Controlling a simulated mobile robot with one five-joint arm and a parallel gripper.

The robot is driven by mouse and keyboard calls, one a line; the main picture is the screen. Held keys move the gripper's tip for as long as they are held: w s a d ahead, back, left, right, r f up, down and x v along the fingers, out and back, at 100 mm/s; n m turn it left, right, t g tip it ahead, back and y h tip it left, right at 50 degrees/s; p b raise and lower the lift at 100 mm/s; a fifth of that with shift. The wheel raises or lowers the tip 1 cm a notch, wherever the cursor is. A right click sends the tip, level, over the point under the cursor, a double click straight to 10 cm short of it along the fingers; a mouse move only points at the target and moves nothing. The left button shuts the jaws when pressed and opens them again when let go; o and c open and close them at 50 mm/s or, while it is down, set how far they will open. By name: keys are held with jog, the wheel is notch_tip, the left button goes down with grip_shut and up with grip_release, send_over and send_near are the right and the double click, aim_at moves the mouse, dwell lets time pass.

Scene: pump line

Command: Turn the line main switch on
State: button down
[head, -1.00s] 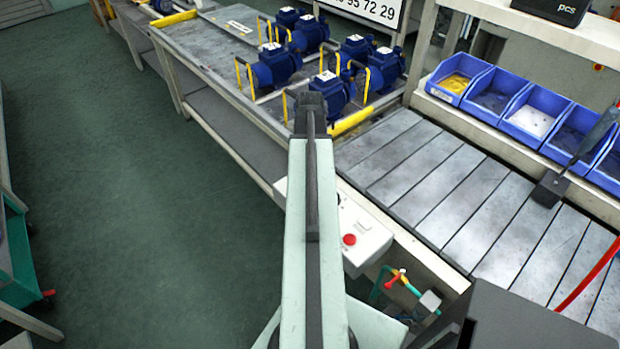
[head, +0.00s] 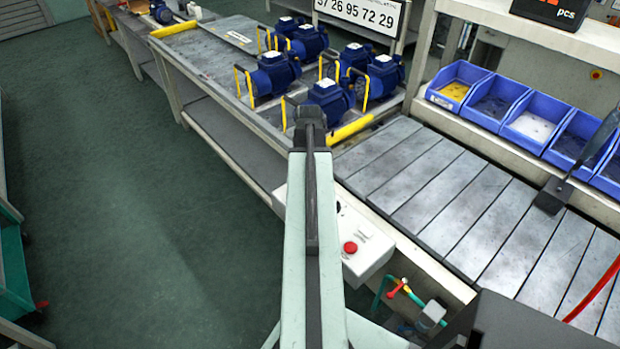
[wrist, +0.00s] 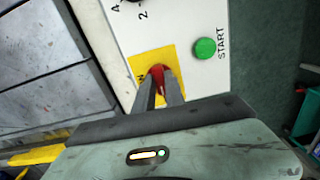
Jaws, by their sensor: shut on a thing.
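The line main switch is a red handle (wrist: 157,78) on a yellow plate (wrist: 139,66), set in a pale control panel (wrist: 190,18) in the wrist view. My gripper (wrist: 159,90) is shut on the red handle, one dark finger on each side. The fingers partly cover the handle and the plate's lettering, so its exact angle is hard to tell. In the head view the control box (head: 366,262) shows beside my arm, which hides the switch and my gripper.
A green START button (wrist: 205,48) sits just right of the switch. A red button (head: 350,247) is on the box's near end. A slatted conveyor (head: 440,190), blue bins (head: 490,98) and blue pumps (head: 327,98) lie beyond. Open green floor (head: 130,220) is at left.

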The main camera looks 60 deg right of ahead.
jog(key=m, duration=0.4)
jog(key=shift+m, duration=0.4)
jog(key=m, duration=0.8)
jog(key=shift+m, duration=0.4)
jog(key=shift+d+m, duration=0.1)
jog(key=shift+m, duration=1.8)
jog(key=c, duration=1.4)
grip_release()
jog(key=shift+r, duration=0.1)
